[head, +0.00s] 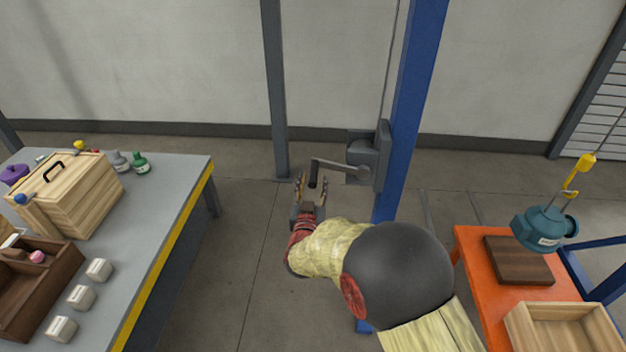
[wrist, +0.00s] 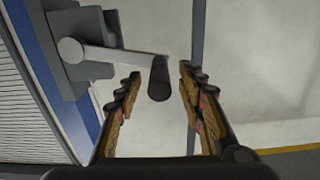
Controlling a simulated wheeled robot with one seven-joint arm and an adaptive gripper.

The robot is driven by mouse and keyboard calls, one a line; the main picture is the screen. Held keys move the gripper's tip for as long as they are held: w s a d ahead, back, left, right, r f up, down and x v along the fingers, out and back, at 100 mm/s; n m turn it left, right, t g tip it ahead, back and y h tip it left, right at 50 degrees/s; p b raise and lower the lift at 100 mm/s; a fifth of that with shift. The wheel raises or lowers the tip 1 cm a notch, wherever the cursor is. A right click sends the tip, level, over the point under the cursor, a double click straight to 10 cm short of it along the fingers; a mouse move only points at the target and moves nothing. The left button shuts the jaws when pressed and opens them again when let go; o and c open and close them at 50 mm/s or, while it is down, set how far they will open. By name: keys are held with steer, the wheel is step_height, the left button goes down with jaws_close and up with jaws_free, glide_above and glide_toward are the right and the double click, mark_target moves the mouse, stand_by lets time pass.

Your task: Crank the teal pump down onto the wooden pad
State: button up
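The teal pump (head: 541,228) hangs tilted from a yellow hook (head: 574,180) on a cable at the right, above the dark wooden pad (head: 518,261). The head view does not clearly show how large the gap to the pad is. The winch (head: 369,155) is on the blue post, and its crank (head: 341,166) points left, ending in a dark grip (head: 313,174). My gripper (head: 311,185) is open at the crank's grip. In the wrist view, the dark grip (wrist: 159,78) lies between the spread fingers (wrist: 160,95), with space visible on both sides.
The blue post (head: 408,110) stands just right of my gripper. An orange bench (head: 478,265) carries the pad and an open wooden box (head: 562,325). A grey table (head: 165,220) at the left holds a crate, bottles and small white blocks. The floor between is clear.

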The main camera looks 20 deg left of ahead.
steer(key=shift+x, duration=1.3)
steer(key=shift+c, duration=0.9)
steer(key=c, duration=0.8)
jaws_close()
